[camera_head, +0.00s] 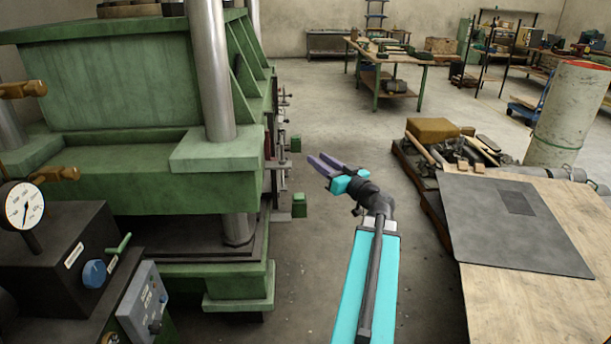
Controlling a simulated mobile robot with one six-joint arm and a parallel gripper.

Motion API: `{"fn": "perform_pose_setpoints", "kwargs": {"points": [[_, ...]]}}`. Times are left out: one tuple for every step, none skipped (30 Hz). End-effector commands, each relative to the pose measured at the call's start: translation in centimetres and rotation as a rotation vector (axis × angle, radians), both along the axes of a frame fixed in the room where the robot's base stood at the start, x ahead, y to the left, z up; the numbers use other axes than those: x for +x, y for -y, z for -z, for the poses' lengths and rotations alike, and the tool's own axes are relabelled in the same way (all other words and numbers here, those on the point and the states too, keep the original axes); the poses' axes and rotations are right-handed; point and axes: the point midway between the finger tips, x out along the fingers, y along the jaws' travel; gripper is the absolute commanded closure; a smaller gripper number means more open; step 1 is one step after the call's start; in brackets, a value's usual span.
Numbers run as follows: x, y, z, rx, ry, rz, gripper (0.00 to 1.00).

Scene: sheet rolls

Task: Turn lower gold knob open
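Two gold knobs show at the left edge of the head view. The upper gold knob (24,89) sticks out beside the green press. My gripper (320,163) is in the middle of the view, over the open floor to the right of the press. Its two fingers are apart with nothing between them. It is well away from both knobs and points to the upper left.
The green press (130,180) fills the left side. A pressure gauge (22,206), blue knob (95,273) and grey switch box (145,305) stand at the lower left. A wooden table (535,310) with a dark sheet (500,222) is at the right. Floor between is clear.

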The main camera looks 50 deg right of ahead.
Motion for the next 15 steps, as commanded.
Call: {"fn": "perform_pose_setpoints", "kwargs": {"points": [[-1.3, 0.2, -1.3, -0.003, -0.013, -0.02, 0.69], [-1.9, 0.2, -1.7, -0.001, -0.023, -0.035, 0.69], [-2.6, 0.1, -2.1, 0.003, -0.034, -0.051, 0.69], [-3.1, 0.1, -2.4, 0.004, -0.045, -0.063, 0.69], [-3.6, 0.0, -2.6, 0.008, -0.052, -0.073, 0.69], [-4.1, 0.0, -2.8, 0.011, -0.064, -0.084, 0.69], [-4.4, -0.1, -3.0, 0.015, -0.07, -0.091, 0.69], [-4.7, -0.1, -3.0, 0.016, -0.076, -0.097, 0.69], [-5.0, -0.2, -3.1, 0.019, -0.083, -0.102, 0.69], [-5.1, -0.2, -3.2, 0.02, -0.087, -0.104, 0.69], [-5.2, -0.2, -3.2, 0.023, -0.089, -0.108, 0.69], [-5.3, -0.3, -3.2, 0.023, -0.091, -0.11, 0.69], [-5.3, -0.3, -3.2, 0.024, -0.092, -0.111, 0.69], [-5.3, -0.3, -3.2, 0.024, -0.093, -0.112, 0.69], [-5.3, -0.3, -3.2, 0.024, -0.093, -0.112, 0.69]]}}
